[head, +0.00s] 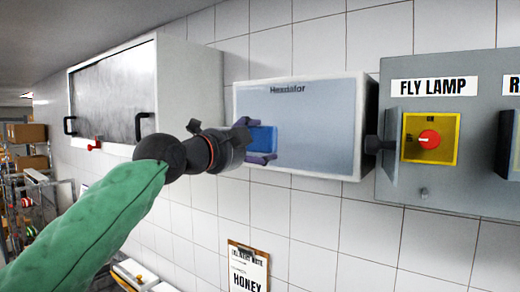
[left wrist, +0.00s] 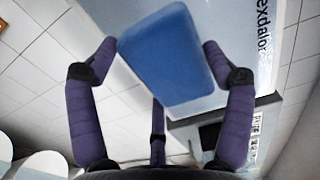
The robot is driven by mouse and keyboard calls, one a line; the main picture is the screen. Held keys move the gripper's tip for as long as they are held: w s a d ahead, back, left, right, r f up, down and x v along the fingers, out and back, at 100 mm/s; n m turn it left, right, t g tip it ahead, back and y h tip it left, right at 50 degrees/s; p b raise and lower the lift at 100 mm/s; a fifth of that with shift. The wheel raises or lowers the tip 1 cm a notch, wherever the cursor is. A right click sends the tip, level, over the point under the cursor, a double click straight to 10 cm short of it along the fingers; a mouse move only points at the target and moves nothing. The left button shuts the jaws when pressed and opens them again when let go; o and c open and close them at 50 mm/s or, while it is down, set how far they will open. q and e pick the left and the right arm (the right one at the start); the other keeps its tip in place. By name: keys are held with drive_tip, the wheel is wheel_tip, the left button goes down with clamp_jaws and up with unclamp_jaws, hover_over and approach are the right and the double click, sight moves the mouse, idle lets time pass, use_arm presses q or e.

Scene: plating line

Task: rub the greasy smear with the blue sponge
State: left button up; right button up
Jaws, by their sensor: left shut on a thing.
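My left gripper (head: 258,141) is shut on the blue sponge (head: 263,139), in front of the pale blue-grey front of a wall box (head: 320,125) with a dark name on it. In the left wrist view the purple fingers of this gripper (left wrist: 160,55) stand on both sides of the sponge (left wrist: 172,58). The sponge is close to the box front, near its left side; I cannot tell whether it touches. I cannot make out a greasy smear in either view; the sponge and gripper cover part of the front. My right gripper is not in view.
A grey panel (head: 440,190) marked FLY LAMP, with a red knob (head: 429,139), is on the right. A clipboard (head: 248,268) marked HONEY hangs below. Shelves with cartons (head: 27,133) stand far left.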

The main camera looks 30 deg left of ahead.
use_arm(q)
drive_tip(key=shift+s, duration=0.6)
drive_tip(key=shift+s+a+b, duration=0.15)
drive_tip(key=shift+s+b, duration=0.35)
drive_tip(key=shift+s, duration=0.95)
